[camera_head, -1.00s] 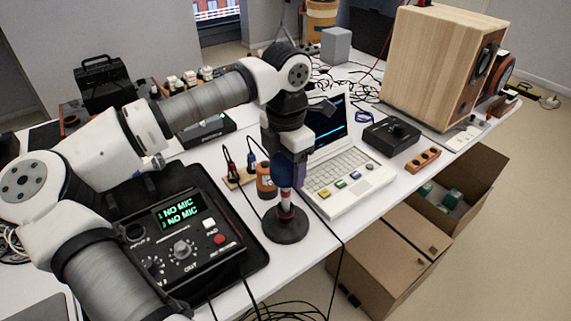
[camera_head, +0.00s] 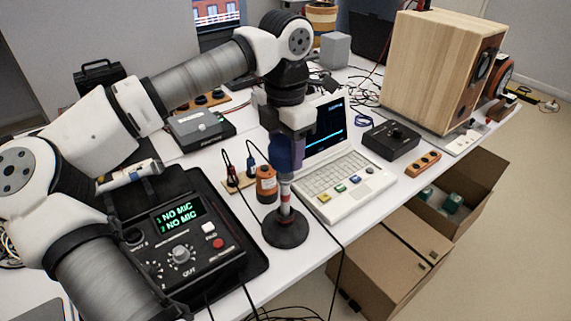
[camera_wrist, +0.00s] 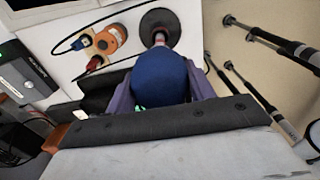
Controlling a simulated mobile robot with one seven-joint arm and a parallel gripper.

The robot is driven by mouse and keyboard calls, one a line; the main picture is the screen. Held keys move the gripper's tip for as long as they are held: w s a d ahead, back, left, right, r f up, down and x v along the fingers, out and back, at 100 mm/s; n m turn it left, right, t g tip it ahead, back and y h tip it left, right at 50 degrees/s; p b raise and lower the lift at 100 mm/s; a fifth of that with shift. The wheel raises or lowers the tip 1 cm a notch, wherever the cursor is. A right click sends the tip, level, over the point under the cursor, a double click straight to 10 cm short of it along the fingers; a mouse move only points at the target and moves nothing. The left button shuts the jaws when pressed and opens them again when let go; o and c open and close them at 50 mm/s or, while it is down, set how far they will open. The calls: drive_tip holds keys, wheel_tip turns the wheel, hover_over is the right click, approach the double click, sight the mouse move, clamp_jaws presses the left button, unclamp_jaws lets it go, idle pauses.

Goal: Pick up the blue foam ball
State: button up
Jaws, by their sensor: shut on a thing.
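The blue foam ball (camera_wrist: 160,78) sits between the two purple fingers of my gripper (camera_wrist: 161,90) in the wrist view. In the head view the ball (camera_head: 281,153) is partly hidden by a finger. My gripper (camera_head: 288,158) is shut on it, pointing down just above the top of a short stand with a round black base (camera_head: 286,230) and a red and white banded post. I cannot tell whether the ball still touches the post.
An orange plug adapter (camera_head: 266,186) is close to the left of the stand. An open laptop (camera_head: 340,175) is to the right. A black mixer box (camera_head: 185,240) is at front left. Cables run past the stand to the table's front edge.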

sight(286, 138)
wheel_tip(286, 138, up, 23)
drive_tip(key=p, duration=0.4)
drive_tip(key=shift+f+p, duration=0.15)
drive_tip(key=shift+p, duration=0.15)
